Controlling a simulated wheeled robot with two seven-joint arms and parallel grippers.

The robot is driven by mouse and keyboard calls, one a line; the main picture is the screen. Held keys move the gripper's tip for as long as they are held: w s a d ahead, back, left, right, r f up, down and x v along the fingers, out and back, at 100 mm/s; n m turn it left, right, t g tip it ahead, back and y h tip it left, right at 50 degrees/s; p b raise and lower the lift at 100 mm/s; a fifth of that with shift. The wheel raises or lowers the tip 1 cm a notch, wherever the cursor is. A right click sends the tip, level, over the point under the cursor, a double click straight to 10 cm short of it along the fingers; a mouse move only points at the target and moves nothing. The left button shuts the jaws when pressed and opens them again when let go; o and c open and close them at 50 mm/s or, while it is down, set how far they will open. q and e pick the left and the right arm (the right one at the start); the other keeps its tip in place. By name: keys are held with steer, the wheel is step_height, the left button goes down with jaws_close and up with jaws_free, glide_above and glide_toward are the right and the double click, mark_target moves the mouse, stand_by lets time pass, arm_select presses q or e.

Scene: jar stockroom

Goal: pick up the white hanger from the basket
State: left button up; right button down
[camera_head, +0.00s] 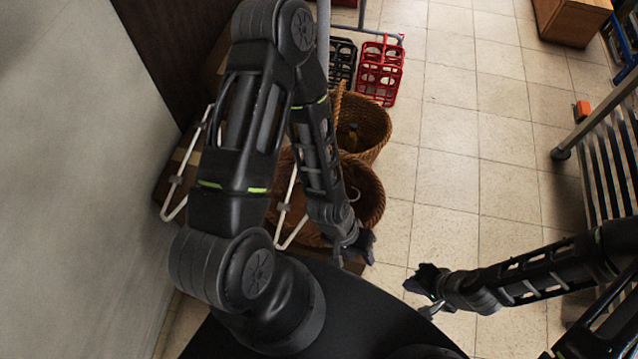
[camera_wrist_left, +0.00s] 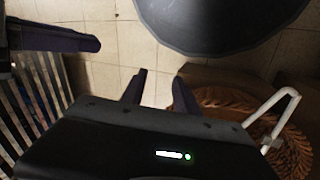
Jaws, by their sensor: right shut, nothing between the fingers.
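A near wicker basket (camera_head: 372,188) stands beside my left forearm, which hides part of it. A small pale curved piece (camera_head: 353,194) shows inside it. It may be the hook of the white hanger, but most of it is hidden. My left gripper (camera_head: 352,254) is just in front of this basket, low and empty. In the left wrist view its two fingers (camera_wrist_left: 158,92) stand apart with floor between them, and the woven rim (camera_wrist_left: 228,98) is at the right. My right gripper (camera_head: 424,287) is shut and empty, over the floor to the right.
A second wicker basket (camera_head: 375,128) stands behind the near one. Red (camera_head: 381,72) and black (camera_head: 342,62) bottle crates are farther back. White tubular frames (camera_head: 292,212) rise at the left near the wall. A slatted metal rack (camera_head: 606,165) stands right. The middle floor is clear.

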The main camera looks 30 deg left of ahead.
arm_select(q)
steer(key=w+a+f+b, duration=0.4)
steer(key=w+a+b, duration=0.4)
steer(key=w+a, duration=0.1)
steer(key=w+a+y+b, duration=0.1)
steer(key=a+b, duration=0.1)
steer(key=a, duration=0.4)
steer(key=w+a+r+n+y+b, duration=0.1)
steer(key=a+y+b, duration=0.1)
steer(key=a, duration=0.5)
steer(key=w+a+n+y+b, duration=0.1)
steer(key=a+b, duration=0.1)
steer(key=a, duration=0.5)
steer(key=shift+a+r+y, duration=0.1)
steer(key=shift+r+y, duration=0.25)
steer(key=shift+y, duration=0.05)
steer(key=shift+r, duration=0.1)
steer(key=shift+t, duration=0.3)
